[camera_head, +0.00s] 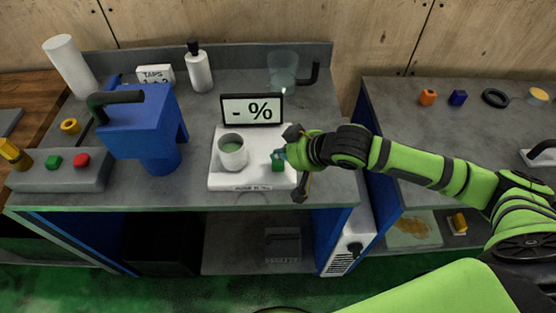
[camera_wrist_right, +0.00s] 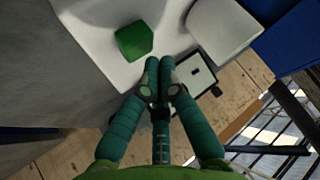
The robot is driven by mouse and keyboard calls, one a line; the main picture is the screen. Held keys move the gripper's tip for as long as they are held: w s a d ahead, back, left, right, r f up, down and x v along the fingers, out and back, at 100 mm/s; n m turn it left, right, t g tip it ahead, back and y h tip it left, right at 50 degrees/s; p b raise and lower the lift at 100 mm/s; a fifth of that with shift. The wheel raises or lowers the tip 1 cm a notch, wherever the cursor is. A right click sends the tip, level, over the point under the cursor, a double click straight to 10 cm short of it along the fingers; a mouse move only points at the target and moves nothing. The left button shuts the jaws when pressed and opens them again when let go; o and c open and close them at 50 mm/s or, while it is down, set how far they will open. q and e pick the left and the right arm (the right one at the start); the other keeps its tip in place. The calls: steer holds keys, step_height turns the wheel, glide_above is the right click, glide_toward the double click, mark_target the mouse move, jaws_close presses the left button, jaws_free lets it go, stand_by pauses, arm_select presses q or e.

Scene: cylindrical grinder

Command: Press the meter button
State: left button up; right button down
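A white cup (camera_head: 233,152) with green contents stands on the base, left of the button. In the right wrist view the button (camera_wrist_right: 134,40) is a green block just beyond and left of the fingertips (camera_wrist_right: 159,64). The fingers are together with nothing between them. A small gap shows; the button looks untouched. My left gripper is not in view.
A blue machine (camera_head: 150,125) and a grey box with green and red buttons (camera_head: 62,170) stand to the left. A glass jug (camera_head: 284,72) and a bottle (camera_head: 199,70) stand behind. A gap separates the right bench (camera_head: 400,105).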

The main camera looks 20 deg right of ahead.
mark_target(280, 164)
steer(key=shift+f, duration=0.25)
steer(key=shift+f, duration=0.6)
stand_by(0.8)
steer(key=shift+r+p, duration=1)
steer(key=shift+p, duration=0.2)
step_height(280, 164, up, 5)
steer(key=p, duration=0.6)
steer(key=shift+r, duration=0.1)
stand_by(0.4)
